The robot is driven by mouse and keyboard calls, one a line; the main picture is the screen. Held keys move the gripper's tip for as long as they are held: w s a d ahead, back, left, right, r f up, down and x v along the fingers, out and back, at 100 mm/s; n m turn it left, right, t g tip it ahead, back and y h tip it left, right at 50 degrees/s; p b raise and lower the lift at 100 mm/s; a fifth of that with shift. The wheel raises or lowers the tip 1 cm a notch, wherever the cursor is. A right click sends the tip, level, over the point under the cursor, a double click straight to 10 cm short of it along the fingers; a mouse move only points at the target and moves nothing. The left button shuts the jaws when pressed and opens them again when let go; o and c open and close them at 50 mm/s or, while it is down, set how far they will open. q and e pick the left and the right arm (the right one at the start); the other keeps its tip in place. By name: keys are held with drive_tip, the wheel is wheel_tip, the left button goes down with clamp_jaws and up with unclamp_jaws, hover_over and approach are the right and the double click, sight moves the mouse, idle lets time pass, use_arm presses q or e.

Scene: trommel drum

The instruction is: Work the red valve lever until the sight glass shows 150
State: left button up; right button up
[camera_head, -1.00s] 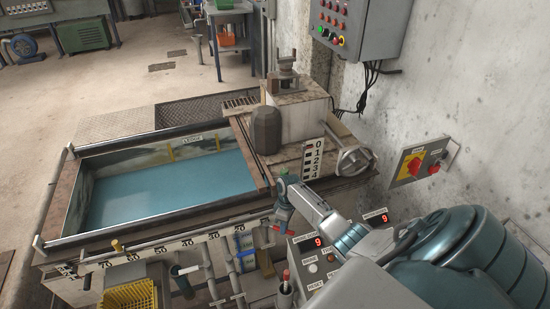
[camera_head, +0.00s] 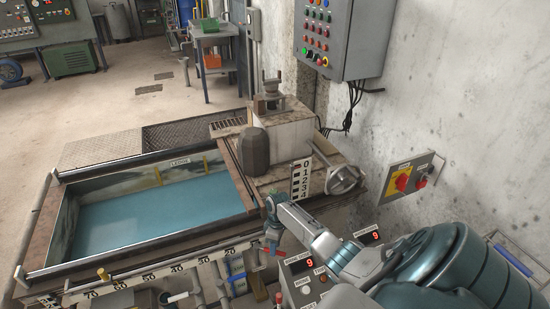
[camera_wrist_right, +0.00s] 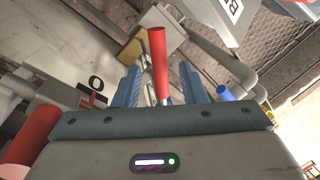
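The red valve lever (camera_wrist_right: 158,62) stands between the two blue fingers of my right gripper (camera_wrist_right: 160,90) in the right wrist view. The fingers are apart, with a gap on each side of the lever. In the head view my right gripper (camera_head: 272,243) points down at the tank's front edge, with a bit of red beside its tip. I cannot make out a sight glass reading of 150. A white scale board (camera_head: 301,180) marked 0 to 4 stands at the tank's right end. My left gripper is not in view.
A tank (camera_head: 150,210) of blue liquid lies left of my right arm, with a numbered rail (camera_head: 145,277) along its front. Red displays (camera_head: 309,264) sit beside my arm. A red-topped handle (camera_head: 279,298) stands at the bottom. A wall switch panel (camera_head: 405,178) is at right.

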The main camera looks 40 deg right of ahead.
wheel_tip(320, 180, up, 10)
drive_tip(key=d, duration=0.1)
drive_tip(key=shift+w+d+f, duration=0.15)
drive_tip(key=shift+w+d, duration=0.2)
drive_tip(key=shift+w, duration=0.1)
